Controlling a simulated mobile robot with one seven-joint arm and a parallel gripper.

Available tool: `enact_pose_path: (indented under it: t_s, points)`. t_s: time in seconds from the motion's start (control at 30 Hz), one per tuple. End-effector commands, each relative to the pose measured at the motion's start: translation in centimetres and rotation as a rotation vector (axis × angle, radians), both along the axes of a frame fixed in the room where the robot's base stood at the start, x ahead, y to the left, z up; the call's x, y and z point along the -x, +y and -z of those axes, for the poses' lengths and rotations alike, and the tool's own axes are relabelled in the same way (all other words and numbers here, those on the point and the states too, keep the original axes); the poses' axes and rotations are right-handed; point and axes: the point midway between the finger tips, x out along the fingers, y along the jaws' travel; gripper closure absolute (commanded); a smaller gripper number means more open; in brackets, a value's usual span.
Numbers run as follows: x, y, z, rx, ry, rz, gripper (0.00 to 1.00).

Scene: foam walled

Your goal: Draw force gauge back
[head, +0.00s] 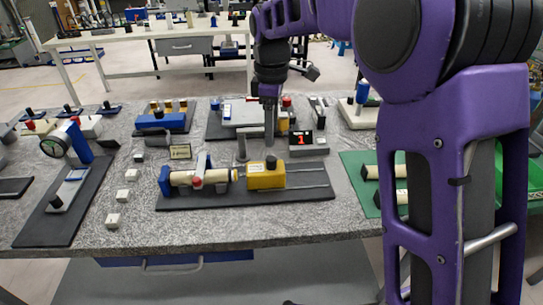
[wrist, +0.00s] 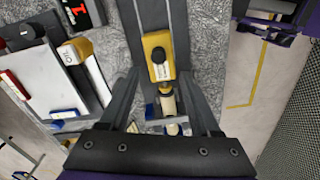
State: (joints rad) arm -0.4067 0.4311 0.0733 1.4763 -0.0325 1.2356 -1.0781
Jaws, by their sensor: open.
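The yellow block with a black knob, which looks like the force gauge (head: 262,182), sits on two thin rails on a black base plate (head: 310,194). A cream cylinder (head: 183,179) in a grey clamp lies to its left. In the wrist view the yellow block (wrist: 157,70) with its black knob and small label shows ahead, between the finger lines. My gripper (head: 270,143) points down, above and slightly behind the block in the head view. In the wrist view my gripper (wrist: 161,78) has its fingers spread wide and empty. I cannot tell its exact height above the block.
A red-digit display (head: 300,138) stands behind the rails. A green mat (head: 350,170) with cream cylinders lies right, partly behind my arm. A dial gauge (head: 53,147) stands left. Small white blocks (head: 123,195) line the plate's left side. The speckled table (head: 200,232) is clear in front.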

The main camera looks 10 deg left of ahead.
Motion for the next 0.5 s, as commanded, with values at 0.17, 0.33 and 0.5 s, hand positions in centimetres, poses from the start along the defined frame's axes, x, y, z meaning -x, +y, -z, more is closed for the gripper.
enact_pose_path:
  t_s: [0.17,0.33,0.5]
  points:
    - [0.1,0.1,4.1,0.001,0.003,-0.001,0.36]
    - [0.0,0.0,6.7,0.001,0.003,0.0,0.36]
    - [0.0,0.1,7.9,0.0,0.001,0.0,0.36]
